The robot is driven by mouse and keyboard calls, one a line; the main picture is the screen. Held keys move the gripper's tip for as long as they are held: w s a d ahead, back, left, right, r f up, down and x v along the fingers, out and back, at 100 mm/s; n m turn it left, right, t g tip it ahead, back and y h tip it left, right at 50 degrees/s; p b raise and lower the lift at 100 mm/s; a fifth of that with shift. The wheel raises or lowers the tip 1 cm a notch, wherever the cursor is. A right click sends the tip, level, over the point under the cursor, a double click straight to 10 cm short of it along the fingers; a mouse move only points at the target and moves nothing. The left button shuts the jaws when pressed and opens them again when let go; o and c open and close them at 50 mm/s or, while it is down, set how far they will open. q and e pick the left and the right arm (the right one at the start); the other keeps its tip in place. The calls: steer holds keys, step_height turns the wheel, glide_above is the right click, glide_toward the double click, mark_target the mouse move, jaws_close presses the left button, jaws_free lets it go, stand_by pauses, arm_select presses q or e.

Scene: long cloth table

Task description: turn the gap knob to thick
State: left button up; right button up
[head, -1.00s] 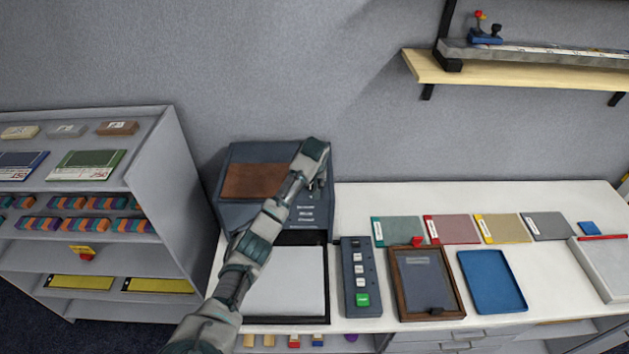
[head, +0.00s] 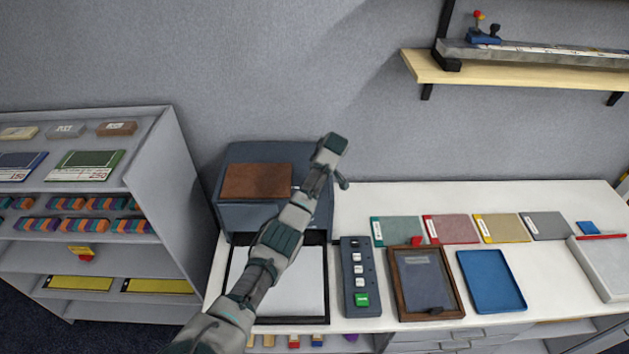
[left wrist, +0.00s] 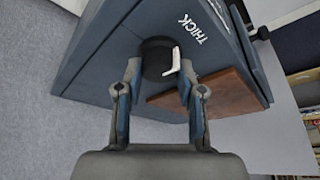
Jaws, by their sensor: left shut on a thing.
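The gap knob (left wrist: 156,54) is a dark round knob with a white pointer on the side of the dark blue-grey machine (left wrist: 100,55). In the left wrist view, the word THICK (left wrist: 193,30) is printed beside the knob, and the pointer leans up towards that side. My left gripper (left wrist: 160,66) is shut on the knob, one finger on each side. In the head view, my left gripper (head: 341,181) is at the right side of the machine (head: 236,213), and the knob is hidden there. My right gripper is in neither view.
A brown panel (head: 256,182) lies on the machine's top. The button box (head: 349,250), wooden frame (head: 396,290), blue tray (head: 494,282) and several coloured sheets lie on the white table (head: 365,200). A grey shelf unit (head: 175,165) stands left. A wall shelf (head: 430,70) hangs upper right.

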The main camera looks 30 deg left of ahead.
arm_select(q)
steer(key=shift+d+f, duration=0.1)
stand_by(0.3)
steer(key=o, duration=1.1)
steer(key=shift+o, duration=0.2)
steer(key=shift+w, duration=0.15)
steer(key=w+v, duration=0.1)
steer(key=v, duration=1)
steer(key=shift+s+r, duration=0.35)
steer(key=shift+r, duration=0.05)
steer(key=shift+d, duration=0.1)
